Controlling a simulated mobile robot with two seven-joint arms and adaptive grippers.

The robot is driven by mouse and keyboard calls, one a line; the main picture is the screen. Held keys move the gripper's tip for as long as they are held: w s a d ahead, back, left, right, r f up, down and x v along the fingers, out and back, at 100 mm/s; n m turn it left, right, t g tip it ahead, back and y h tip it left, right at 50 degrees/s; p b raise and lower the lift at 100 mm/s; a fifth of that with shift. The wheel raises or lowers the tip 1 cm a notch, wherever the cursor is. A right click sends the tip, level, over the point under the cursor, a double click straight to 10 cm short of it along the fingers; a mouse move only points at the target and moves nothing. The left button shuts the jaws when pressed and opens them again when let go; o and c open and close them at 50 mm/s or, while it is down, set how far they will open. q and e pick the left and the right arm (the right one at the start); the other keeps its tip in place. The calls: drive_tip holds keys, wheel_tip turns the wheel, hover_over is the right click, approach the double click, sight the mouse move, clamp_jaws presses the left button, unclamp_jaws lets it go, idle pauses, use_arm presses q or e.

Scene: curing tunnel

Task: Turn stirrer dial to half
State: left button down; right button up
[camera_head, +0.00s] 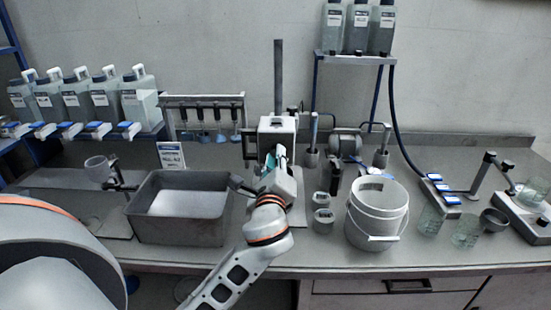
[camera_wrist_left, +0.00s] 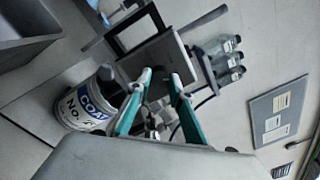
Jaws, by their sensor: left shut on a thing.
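The stirrer (camera_head: 277,124) is a pale box on a tall dark post, at the back middle of the bench. My left gripper (camera_head: 279,156) is at its front face, with its teal fingers pointed at it. In the left wrist view the two fingers (camera_wrist_left: 158,80) converge on the front of the stirrer's grey box (camera_wrist_left: 168,56), shut on a small part there, which I take to be the stirrer dial. The fingers hide the dial, so its setting and any marks cannot be read. My right gripper is not in view.
A grey tub (camera_head: 183,231) stands left of my left arm. A dark upright frame (camera_wrist_left: 133,32) is beside the stirrer. Glass beakers (camera_head: 465,232) stand at far right.

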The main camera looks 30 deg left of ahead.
use_arm(q)
drive_tip(key=shift+f, duration=0.1)
drive_tip(key=c, duration=1.8)
unclamp_jaws()
drive_tip(key=shift+s+d, duration=0.1)
drive_tip(key=v, duration=1.2)
